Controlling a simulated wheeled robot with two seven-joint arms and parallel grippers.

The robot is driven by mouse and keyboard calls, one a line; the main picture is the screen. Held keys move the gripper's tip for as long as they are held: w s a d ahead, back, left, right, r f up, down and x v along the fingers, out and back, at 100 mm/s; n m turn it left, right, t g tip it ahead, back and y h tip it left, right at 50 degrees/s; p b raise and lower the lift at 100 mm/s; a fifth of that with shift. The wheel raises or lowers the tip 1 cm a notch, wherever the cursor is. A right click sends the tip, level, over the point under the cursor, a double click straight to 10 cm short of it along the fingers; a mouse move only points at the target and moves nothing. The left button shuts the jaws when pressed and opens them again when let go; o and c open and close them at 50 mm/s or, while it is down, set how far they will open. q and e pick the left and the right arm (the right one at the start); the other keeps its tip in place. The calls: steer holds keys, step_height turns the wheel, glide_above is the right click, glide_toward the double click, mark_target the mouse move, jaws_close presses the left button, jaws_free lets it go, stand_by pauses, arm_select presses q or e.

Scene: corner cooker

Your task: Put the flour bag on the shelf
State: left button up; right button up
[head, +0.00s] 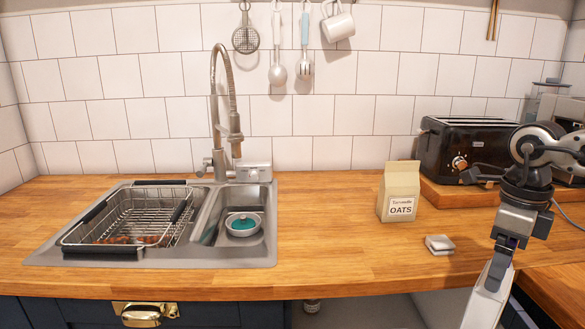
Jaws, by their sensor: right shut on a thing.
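My right gripper (502,262) points down at the right, in front of the counter's front edge. It is shut on a pale, narrow thing (486,300) that hangs below it and runs out of the bottom of the view. No label shows on this pale thing, so I cannot tell for sure that it is the flour bag. A beige paper bag (400,192) stands upright on the counter, but its label reads OATS. I cannot make out the shelf. My left gripper is not in view.
A small whitish block (439,244) lies on the wooden counter (325,235) near the oats bag. A black toaster (465,148) stands on a wooden board behind my right arm. The sink (265,215), with a wire rack (135,212), is left. Utensils and a mug (338,25) hang above.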

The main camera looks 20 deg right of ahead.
mark_target(477, 284)
steer(key=a+f+n, duration=0.1)
steer(key=f, duration=0.1)
steer(key=a+f+n, duration=0.1)
steer(key=n, duration=0.1)
steer(key=a+f+n, duration=0.2)
steer(key=shift+w+a+f, duration=0.1)
steer(key=shift+w+f, duration=0.15)
steer(key=shift+f, duration=0.05)
steer(key=w+a+f+n, duration=0.2)
steer(key=a+n, duration=1)
steer(key=n, duration=0.1)
steer(key=w+a+f+n, duration=0.2)
steer(key=a+n, duration=1)
steer(key=n, duration=0.1)
steer(key=shift+w+a+f, duration=0.15)
steer(key=shift+w+f, duration=0.1)
steer(key=shift+w, duration=0.15)
